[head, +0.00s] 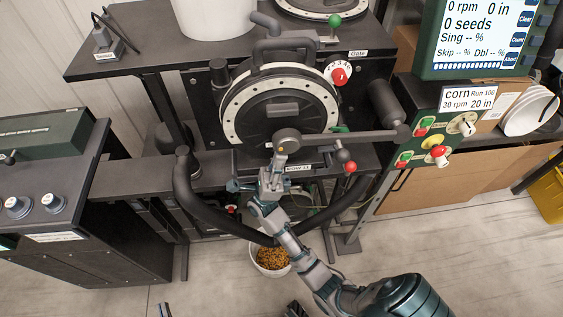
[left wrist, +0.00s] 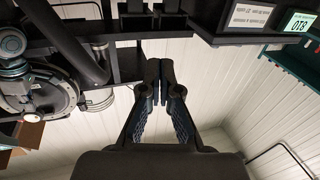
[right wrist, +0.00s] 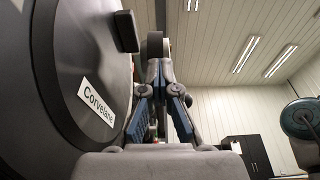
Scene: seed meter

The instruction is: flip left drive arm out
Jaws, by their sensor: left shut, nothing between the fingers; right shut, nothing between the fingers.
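The seed meter (head: 281,103) is a dark round housing with a pale holed ring. A dark bar (head: 355,136), which looks like a drive arm, runs across its lower front from a mount at right to a round end at the centre. I cannot tell which drive arm it is. My right gripper (head: 281,153) is shut and empty, just below that round end. In the right wrist view its closed fingers (right wrist: 158,75) are near a dark rounded end (right wrist: 155,46), beside the labelled housing (right wrist: 80,75). My left gripper (left wrist: 159,85) is shut and empty, away from the meter.
A control panel (head: 436,142) with knobs and switches stands right of the meter. Black curved tubes (head: 195,200) flank my right arm. A white bucket of grain (head: 271,258) is on the floor below. A dark cabinet (head: 90,210) stands at left. Floor is open at lower left.

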